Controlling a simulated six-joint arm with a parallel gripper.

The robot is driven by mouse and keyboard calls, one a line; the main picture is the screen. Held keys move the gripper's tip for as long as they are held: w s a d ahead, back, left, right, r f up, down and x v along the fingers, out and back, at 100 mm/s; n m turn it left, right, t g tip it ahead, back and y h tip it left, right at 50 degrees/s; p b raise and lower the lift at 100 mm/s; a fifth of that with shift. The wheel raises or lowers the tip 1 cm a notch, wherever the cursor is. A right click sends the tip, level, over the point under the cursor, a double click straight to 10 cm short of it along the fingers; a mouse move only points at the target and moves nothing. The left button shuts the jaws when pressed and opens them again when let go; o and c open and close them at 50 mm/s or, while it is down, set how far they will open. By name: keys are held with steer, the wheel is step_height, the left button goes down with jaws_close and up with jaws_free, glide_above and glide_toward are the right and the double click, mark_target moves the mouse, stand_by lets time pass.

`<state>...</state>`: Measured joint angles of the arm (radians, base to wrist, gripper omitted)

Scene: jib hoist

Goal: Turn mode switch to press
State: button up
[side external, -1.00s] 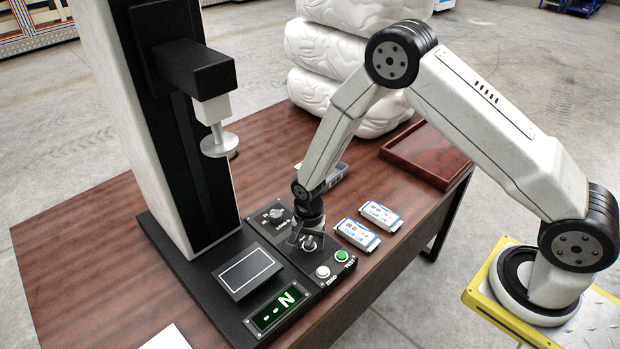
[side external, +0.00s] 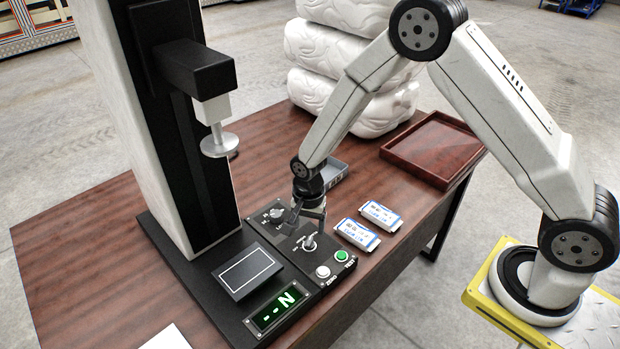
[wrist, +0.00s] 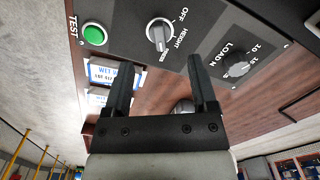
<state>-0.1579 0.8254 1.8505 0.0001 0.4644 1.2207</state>
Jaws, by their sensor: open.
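The mode switch (side external: 310,242) is a grey knob on the black control panel. It is bare and clear of my gripper (side external: 307,222), which hangs just above and behind it with its two fingers apart and nothing between them. In the wrist view the switch (wrist: 159,36) lies beyond the open fingertips of my gripper (wrist: 160,65), with OFF and HEIGHT printed to its right. A white mark shows on its lower side, away from OFF.
The LOAD N knob (side external: 277,214) stands close behind the mode switch. The green TEST button (side external: 342,256) and white ZERO button (side external: 322,272) are in front. Two small packs (side external: 357,234) lie beside the panel.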

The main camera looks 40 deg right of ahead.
steer(key=shift+r, duration=0.95)
steer(key=shift+s+d+r, duration=0.15)
steer(key=shift+r, duration=0.2)
steer(key=s+d+r+n+t, duration=0.1)
steer(key=s+d+r+n, duration=0.2)
steer(key=s+r+n, duration=0.3)
steer(key=s+d+r+n+t, duration=0.1)
steer(key=s+d+r+n, duration=0.2)
steer(key=s+r+n, duration=0.3)
steer(key=shift+s+d+r+t, duration=0.2)
steer(key=shift+s+d+t, duration=0.1)
steer(key=shift+s, duration=0.85)
